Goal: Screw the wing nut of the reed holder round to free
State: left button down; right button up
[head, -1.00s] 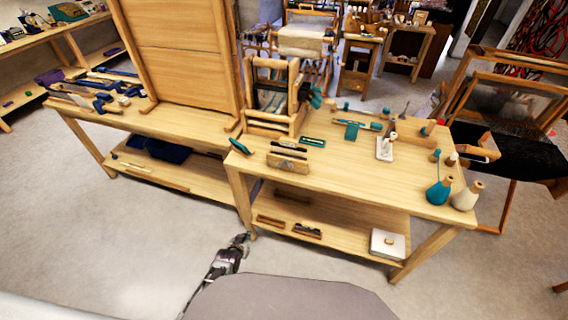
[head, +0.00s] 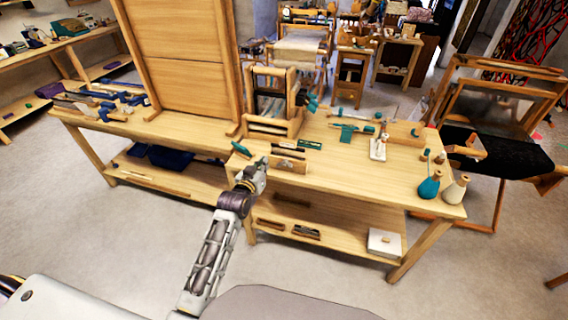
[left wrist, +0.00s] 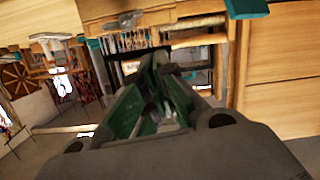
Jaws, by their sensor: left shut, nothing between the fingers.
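My left gripper (head: 257,168) is shut and empty. In the head view it is at the front left part of the wooden worktable (head: 345,178), just left of a small wooden block holder with dark slots (head: 288,163). This block may be the reed holder; I cannot tell for sure. My right gripper is not in view.
A small wooden loom (head: 272,105) stands at the table's back left. A teal shuttle (head: 242,148) lies near the gripper. The table's front middle is clear.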

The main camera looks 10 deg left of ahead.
pick_arm(q)
notch_tip(320, 180, up, 3)
jog(key=d, duration=0.1)
send_over(285, 164)
jog(key=s+a, duration=0.2)
jog(key=a, duration=0.2)
jog(key=shift+w+d+f+h, duration=0.1)
jog(key=shift+w+f+h, duration=0.05)
jog(key=shift+f, duration=0.7)
jog(key=shift+w+d+f+h, duration=0.1)
jog(key=shift+f+h, duration=0.05)
jog(key=shift+f, duration=0.7)
jog(key=shift+w+f, duration=0.15)
jog(key=shift+f, duration=0.2)
jog(key=shift+d+f, duration=0.2)
jog(key=shift+f, duration=0.55)
jog(key=shift+d+f, duration=0.15)
jog(key=shift+f, duration=0.75)
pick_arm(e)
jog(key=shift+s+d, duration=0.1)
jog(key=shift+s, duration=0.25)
